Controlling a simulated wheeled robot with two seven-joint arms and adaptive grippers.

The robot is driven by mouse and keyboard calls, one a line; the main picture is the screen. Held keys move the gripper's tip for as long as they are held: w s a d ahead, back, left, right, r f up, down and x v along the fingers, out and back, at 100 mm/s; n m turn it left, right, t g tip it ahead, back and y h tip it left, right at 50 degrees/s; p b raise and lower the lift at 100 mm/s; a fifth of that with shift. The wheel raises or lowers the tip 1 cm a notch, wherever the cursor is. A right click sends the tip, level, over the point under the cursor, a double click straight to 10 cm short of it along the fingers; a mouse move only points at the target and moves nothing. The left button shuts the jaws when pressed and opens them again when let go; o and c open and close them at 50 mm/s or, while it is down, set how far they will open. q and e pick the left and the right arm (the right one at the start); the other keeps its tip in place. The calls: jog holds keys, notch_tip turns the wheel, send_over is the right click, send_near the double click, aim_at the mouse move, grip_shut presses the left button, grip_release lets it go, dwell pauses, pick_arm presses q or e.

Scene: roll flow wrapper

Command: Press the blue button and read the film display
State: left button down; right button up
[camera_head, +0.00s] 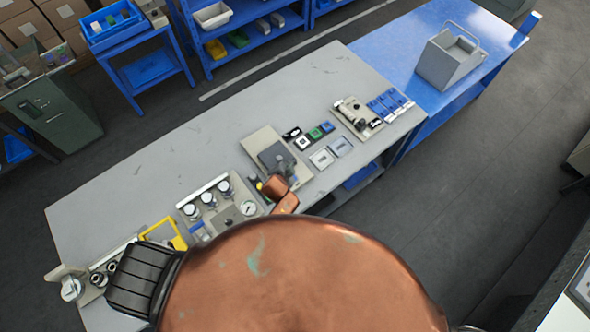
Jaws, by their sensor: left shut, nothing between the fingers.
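A grey workbench (140,165) carries several small panels and plates. I cannot tell for sure which part is the blue button; a small blue square (327,126) lies beside a green one (315,133), and a bit of blue shows near the yellow frame (165,232). No film display can be made out or read. A large copper-coloured part of my arm fills the bottom middle and hides the near side of the bench. The small copper end showing beyond it appears to be my left gripper (279,190), shut and empty, by the plate with a dark block (277,158). My right gripper is not seen.
A panel with round dials (207,198) and a gauge (249,208) lies left of the copper end. Blue strips (390,104) lie at the bench's right end. A blue table (440,30) bears a grey box (450,60). The bench's far left surface is clear.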

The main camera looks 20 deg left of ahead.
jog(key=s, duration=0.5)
pick_arm(q)
jog(key=f+b, duration=0.1)
jog(key=d+f+b, duration=0.1)
jog(key=f+b, duration=0.1)
jog(key=shift+s+d, duration=0.2)
jog(key=shift+s, duration=0.05)
notch_tip(320, 180, down, 4)
jog(key=b, duration=0.4)
jog(key=shift+w+d+f, duration=0.1)
jog(key=shift+w+f, duration=0.05)
jog(key=shift+f, duration=0.1)
jog(key=shift+f+b, duration=0.5)
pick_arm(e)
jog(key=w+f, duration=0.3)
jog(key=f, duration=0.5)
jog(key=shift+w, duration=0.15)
